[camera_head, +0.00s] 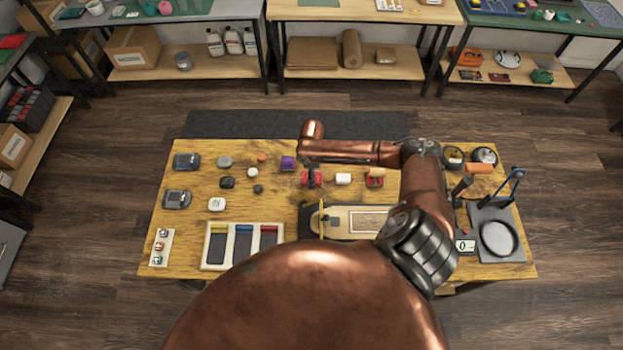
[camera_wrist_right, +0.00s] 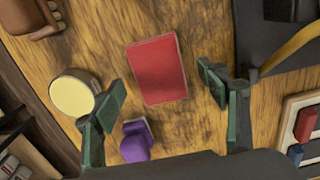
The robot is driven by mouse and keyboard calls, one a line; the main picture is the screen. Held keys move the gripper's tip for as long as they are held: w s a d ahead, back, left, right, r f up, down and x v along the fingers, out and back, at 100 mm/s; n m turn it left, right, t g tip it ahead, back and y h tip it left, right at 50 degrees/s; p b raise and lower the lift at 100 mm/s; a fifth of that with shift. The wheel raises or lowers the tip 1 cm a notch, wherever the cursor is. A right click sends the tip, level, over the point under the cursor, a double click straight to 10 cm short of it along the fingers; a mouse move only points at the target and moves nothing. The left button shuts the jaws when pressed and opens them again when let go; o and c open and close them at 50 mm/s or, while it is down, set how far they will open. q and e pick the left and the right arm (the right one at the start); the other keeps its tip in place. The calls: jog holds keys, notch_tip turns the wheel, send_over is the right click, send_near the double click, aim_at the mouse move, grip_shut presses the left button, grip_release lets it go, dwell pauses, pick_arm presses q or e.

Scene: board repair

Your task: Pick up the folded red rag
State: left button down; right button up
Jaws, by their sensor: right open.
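The folded red rag (camera_wrist_right: 157,70) lies flat on the wooden table as a small rectangle in the right wrist view. My right gripper (camera_wrist_right: 160,82) is open above it, with its green-padded fingers on either side and apart from the rag. Nothing is between the fingers in its grip. In the head view my right arm reaches left across the table, and red shows below its far end, partly covered by dark parts. My left gripper is not in view.
A purple object (camera_wrist_right: 135,143) and a cream round-topped object (camera_wrist_right: 73,95) lie close to the rag. The skateboard deck (camera_head: 348,219) and a tray of coloured blocks (camera_head: 206,256) are nearer my body. Bare wood surrounds the rag.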

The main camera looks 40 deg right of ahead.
jog(key=shift+f, duration=0.8)
jog(key=shift+c, duration=0.2)
jog(key=c, duration=1)
